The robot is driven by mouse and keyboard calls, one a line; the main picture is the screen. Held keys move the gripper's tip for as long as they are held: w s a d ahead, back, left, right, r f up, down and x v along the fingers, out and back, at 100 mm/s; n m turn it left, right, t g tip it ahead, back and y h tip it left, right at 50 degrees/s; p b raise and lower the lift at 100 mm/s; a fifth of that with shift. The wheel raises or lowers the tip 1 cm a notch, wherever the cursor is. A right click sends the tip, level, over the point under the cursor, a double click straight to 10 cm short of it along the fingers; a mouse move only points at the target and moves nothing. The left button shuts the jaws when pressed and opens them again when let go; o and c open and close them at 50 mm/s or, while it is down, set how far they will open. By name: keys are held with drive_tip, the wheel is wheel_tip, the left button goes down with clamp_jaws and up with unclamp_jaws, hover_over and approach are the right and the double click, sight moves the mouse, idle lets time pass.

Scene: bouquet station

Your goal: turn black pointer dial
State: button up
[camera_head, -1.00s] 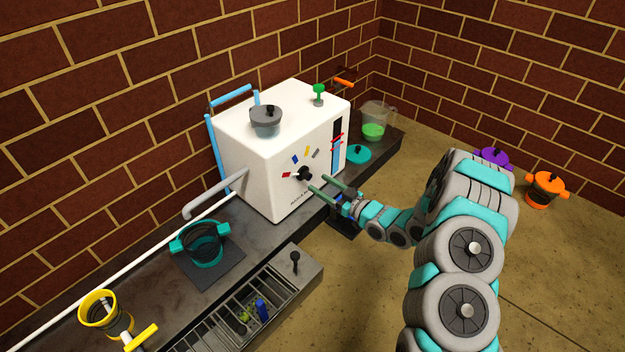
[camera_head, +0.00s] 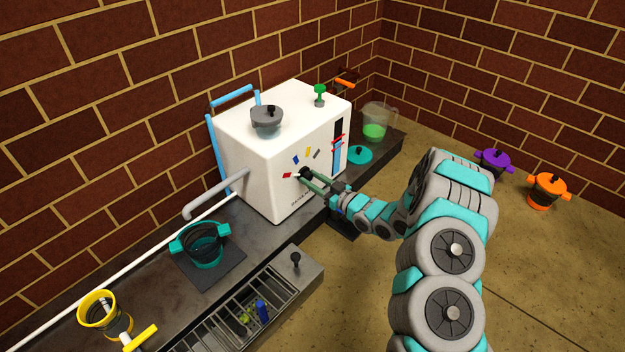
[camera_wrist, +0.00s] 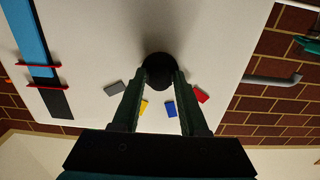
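The black pointer dial (camera_head: 306,174) is on the front face of the white box machine (camera_head: 262,165). Red, blue, yellow and grey marks sit in an arc around it. In the wrist view the dial (camera_wrist: 159,70) is a dark round knob between the tips of my gripper (camera_wrist: 160,82). My gripper (camera_head: 313,178) has its two green fingers apart, one on each side of the dial. The fingertips are at or very near the dial's sides; I cannot tell whether they press on it. The dial's pointer direction is hard to make out.
A grey lidded pot (camera_head: 266,122) and a green knob (camera_head: 320,94) are on top of the machine. A grey spout (camera_head: 215,193) sticks out at its left. A teal pot (camera_head: 203,246) and a yellow-rimmed pot (camera_head: 100,312) stand left. A jug (camera_head: 377,120) stands right.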

clamp_jaws()
drive_tip(key=shift+r+m+p, duration=0.1)
drive_tip(key=shift+m+p, duration=0.3)
drive_tip(key=m+p, duration=0.3)
drive_tip(key=shift+r+m, duration=0.1)
drive_tip(key=shift+m, duration=0.2)
drive_tip(key=m+p, duration=0.3)
drive_tip(key=m, duration=0.2)
drive_tip(key=shift+m+p, duration=0.3)
drive_tip(key=m+p, duration=0.1)
drive_tip(key=m, duration=0.2)
drive_tip(key=shift+m+p, duration=0.3)
drive_tip(key=shift+p, duration=0.05)
drive_tip(key=m+p, duration=0.1)
drive_tip(key=m, duration=0.2)
drive_tip(key=shift+m, duration=0.3)
drive_tip(key=m+p, duration=0.1)
drive_tip(key=m, duration=0.2)
drive_tip(key=m+p, duration=0.1)
drive_tip(key=m, duration=0.2)
drive_tip(key=shift+f+m, duration=0.2)
drive_tip(key=shift+m, duration=0.1)
